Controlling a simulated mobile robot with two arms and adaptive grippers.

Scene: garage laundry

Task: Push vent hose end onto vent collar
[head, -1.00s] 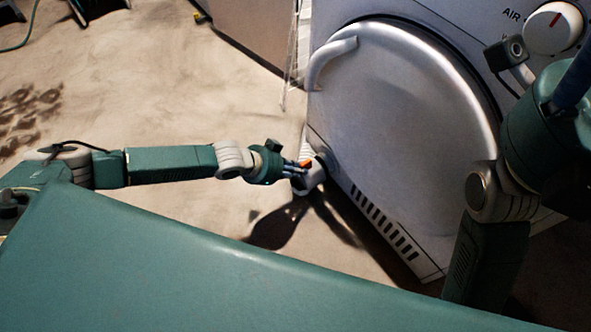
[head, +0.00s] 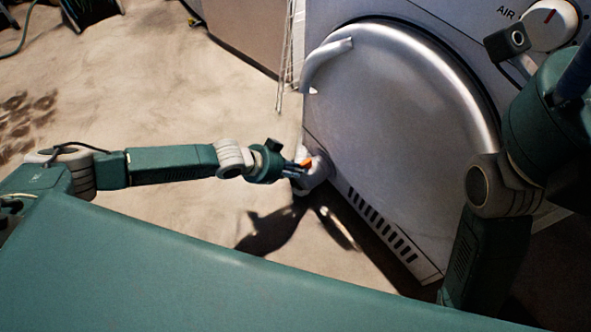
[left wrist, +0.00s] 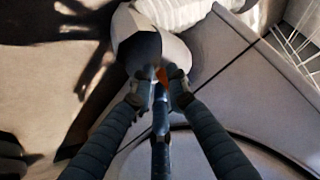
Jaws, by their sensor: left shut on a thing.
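My left gripper (head: 303,168) is low at the dryer's left front corner, its fingers shut on the pale grey vent hose end (head: 317,173) by an orange tab (head: 306,162). The left wrist view shows the same hose end (left wrist: 142,42) just beyond the fingertips (left wrist: 161,92), with the white ribbed hose (left wrist: 190,12) behind it. The hose end looks up against the dryer's lower side. The vent collar is not clearly seen, and I cannot tell whether the end is around it. My right arm (head: 505,190) is at the right; its fingers are not in view.
The dryer (head: 350,203) with its big round door (head: 400,120) and door handle (head: 325,62) fills the right side. A slatted grille (head: 378,222) is low on its front. Thin white rods (head: 288,60) stand behind. Bare floor (head: 170,90) lies left.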

